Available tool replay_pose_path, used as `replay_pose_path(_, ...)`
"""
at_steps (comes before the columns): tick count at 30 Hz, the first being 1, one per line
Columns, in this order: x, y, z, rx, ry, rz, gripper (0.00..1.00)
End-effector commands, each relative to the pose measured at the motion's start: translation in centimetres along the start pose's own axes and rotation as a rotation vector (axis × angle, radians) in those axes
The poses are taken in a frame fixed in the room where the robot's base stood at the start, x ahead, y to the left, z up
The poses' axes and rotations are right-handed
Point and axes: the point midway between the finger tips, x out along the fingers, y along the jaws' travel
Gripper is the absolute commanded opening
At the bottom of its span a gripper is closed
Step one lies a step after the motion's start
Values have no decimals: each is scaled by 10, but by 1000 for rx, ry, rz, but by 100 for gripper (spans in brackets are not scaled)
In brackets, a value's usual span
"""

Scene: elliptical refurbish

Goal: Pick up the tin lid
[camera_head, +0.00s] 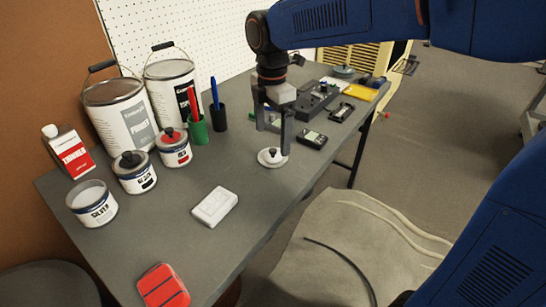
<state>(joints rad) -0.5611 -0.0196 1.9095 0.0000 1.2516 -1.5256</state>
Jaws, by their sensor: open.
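The tin lid (271,160) is a small pale disc with a dark knob on top. It lies flat on the grey table, near its right-hand edge. My gripper (274,142) points down over the lid with its two fingers apart and nothing between them. The nearer finger's tip overlaps the lid's right edge in the picture. The other finger ends behind the lid. I cannot tell whether either finger touches it. An open tin marked silver (96,211) stands without a lid at the table's left.
Two lidded tins, one with a black lid (138,180) and one with a red lid (175,153), stand by large paint buckets (122,125). A white block (214,207) and a red block (163,286) lie nearer. A dark device (313,140) lies right of my gripper.

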Motion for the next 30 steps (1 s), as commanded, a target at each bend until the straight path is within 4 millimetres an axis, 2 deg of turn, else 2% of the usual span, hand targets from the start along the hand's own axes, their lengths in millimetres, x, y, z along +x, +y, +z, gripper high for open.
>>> replay_pose_path(5,10,-1,0,0,0,-1,91)
replay_pose_path(15,51,-4,1,0,0,-2,91)
replay_pose_path(24,55,-3,1,0,0,0,91)
replay_pose_path(26,55,-3,1,0,0,0,79)
replay_pose_path(30,55,-3,1,0,0,0,47)
